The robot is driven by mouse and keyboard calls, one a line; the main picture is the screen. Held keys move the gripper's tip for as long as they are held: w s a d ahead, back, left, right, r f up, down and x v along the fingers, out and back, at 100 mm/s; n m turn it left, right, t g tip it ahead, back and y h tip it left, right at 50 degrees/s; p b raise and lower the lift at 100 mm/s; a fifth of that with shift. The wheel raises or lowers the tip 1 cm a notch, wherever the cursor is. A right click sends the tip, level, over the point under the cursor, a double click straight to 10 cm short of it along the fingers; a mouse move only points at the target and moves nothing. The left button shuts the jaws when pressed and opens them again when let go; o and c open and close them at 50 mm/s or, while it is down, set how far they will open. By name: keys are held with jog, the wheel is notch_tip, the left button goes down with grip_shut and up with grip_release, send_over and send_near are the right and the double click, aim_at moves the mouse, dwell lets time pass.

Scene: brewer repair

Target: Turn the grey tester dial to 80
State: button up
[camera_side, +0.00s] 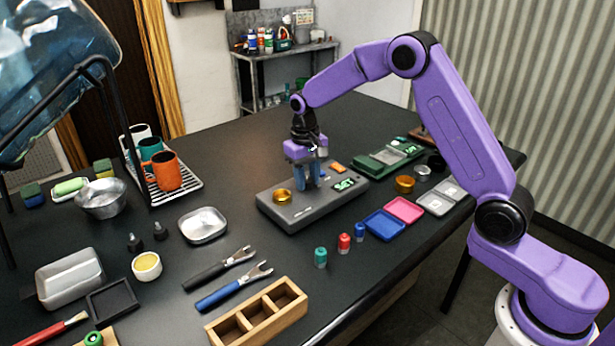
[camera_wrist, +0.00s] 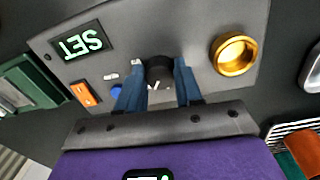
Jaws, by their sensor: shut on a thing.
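The grey tester (camera_side: 325,203) lies flat on the black table, and its top fills much of the wrist view (camera_wrist: 200,20). Its dark dial (camera_wrist: 158,72) has a white pointer mark and sits between my blue fingers. My gripper (camera_side: 307,182) points straight down over the tester, and its fingers (camera_wrist: 159,66) are shut on the dial from both sides. The fingers hide the dial in the side view. The tester's display (camera_wrist: 82,43) appears upside down and reads SET in green; it is too small to read in the side view (camera_side: 345,184).
On the tester, a gold cup (camera_wrist: 234,53) is on one side of the dial, and a blue button (camera_wrist: 117,91) and orange switch (camera_wrist: 84,93) on the other. A green device (camera_side: 390,157) stands behind. Blue (camera_side: 384,226) and pink (camera_side: 405,209) trays lie to the right.

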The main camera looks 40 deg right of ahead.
jog(key=m, duration=0.3)
jog(key=shift+w+r+m, duration=0.1)
jog(key=shift+m, duration=2.2)
jog(key=shift+w, duration=0.1)
jog(key=o, duration=1)
jog(key=r, duration=1.7)
jog(key=shift+w+a+r, duration=0.2)
jog(key=shift+a, duration=0.05)
